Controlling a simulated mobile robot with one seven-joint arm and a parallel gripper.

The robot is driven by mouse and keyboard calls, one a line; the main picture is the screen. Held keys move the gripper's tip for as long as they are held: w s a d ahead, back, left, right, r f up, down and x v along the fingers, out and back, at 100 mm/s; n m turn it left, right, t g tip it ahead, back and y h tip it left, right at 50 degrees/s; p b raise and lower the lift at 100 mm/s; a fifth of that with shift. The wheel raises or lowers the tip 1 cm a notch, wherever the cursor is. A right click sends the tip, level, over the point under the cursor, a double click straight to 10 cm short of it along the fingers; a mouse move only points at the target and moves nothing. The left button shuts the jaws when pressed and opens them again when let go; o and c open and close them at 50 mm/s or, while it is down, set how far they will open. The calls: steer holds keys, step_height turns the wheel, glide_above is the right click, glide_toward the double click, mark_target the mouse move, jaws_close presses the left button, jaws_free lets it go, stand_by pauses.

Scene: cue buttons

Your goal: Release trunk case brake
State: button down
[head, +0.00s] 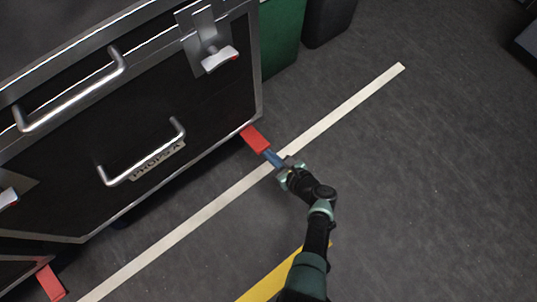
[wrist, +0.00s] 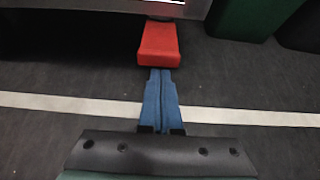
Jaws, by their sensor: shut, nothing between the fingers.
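A black trunk case (head: 215,125) with metal edges, handles and latches fills the left of the head view. A red brake pedal (head: 255,139) sticks out from under its near right corner. The same red pedal (wrist: 160,45) is at top centre in the wrist view. My gripper (head: 271,157) is shut and empty, its blue fingers pointing at the pedal. In the wrist view the closed fingertips (wrist: 161,72) meet the pedal's near edge in the picture; I cannot tell whether they touch it.
A second red pedal (head: 50,283) is at lower left. A white line (head: 330,121) and a yellow line (head: 268,277) mark the dark floor. A green bin (head: 283,35) and a dark bin (head: 328,20) stand behind the case. Floor on the right is clear.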

steer(key=shift+r+g+p, duration=0.4)
steer(key=shift+r+p, duration=0.05)
steer(key=shift+p, duration=0.2)
steer(key=shift+f, duration=0.1)
step_height(320, 180, down, 4)
steer(key=f+b, duration=0.1)
steer(key=b, duration=0.3)
steer(key=p+v, duration=0.7)
steer(key=v, duration=0.4)
steer(key=shift+s+r, duration=0.15)
steer(key=shift+r, duration=0.05)
steer(key=shift+a, duration=0.15)
